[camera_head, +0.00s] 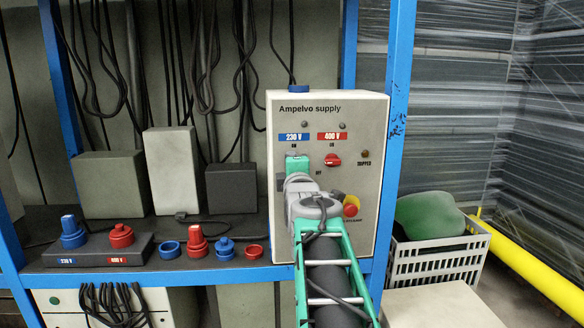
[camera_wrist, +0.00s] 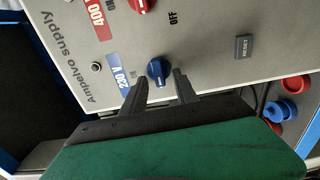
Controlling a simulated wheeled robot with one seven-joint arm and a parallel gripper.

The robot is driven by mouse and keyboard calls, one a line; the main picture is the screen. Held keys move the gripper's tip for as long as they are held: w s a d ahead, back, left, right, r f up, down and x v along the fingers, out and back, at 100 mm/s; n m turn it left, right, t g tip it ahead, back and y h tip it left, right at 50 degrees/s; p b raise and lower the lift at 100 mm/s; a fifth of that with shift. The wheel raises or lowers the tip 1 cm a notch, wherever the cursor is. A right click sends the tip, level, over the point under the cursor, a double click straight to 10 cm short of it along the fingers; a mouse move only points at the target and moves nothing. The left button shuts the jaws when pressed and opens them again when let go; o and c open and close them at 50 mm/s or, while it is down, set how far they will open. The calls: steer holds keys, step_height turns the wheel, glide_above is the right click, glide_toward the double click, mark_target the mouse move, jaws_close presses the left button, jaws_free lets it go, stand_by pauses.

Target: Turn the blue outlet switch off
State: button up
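The Ampelvo supply (camera_head: 328,109) is a pale grey box on the shelf. Its blue 230 V knob (camera_wrist: 157,72) shows in the wrist view, with ON printed on its left side and OFF (camera_wrist: 172,18) further up. I cannot tell clearly which way the knob points. My gripper (camera_wrist: 160,86) is open, its two dark fingers apart, one on each side of the knob and close to it; I cannot tell whether they touch it. In the head view my green gripper (camera_head: 297,164) covers the blue knob below the 230 V label (camera_head: 294,137).
The red 400 V knob (camera_head: 332,160) sits right of the gripper, with a red stop button (camera_head: 350,210) below. A RESET button (camera_wrist: 243,46) shows in the wrist view. Loose red and blue plugs (camera_head: 197,243) lie on the shelf. Blue posts (camera_head: 398,110) frame the rack.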

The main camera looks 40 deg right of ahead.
steer(key=p+v, duration=0.1)
steer(key=v, duration=0.6)
steer(key=shift+s+a, duration=0.25)
steer(key=shift+s, duration=0.05)
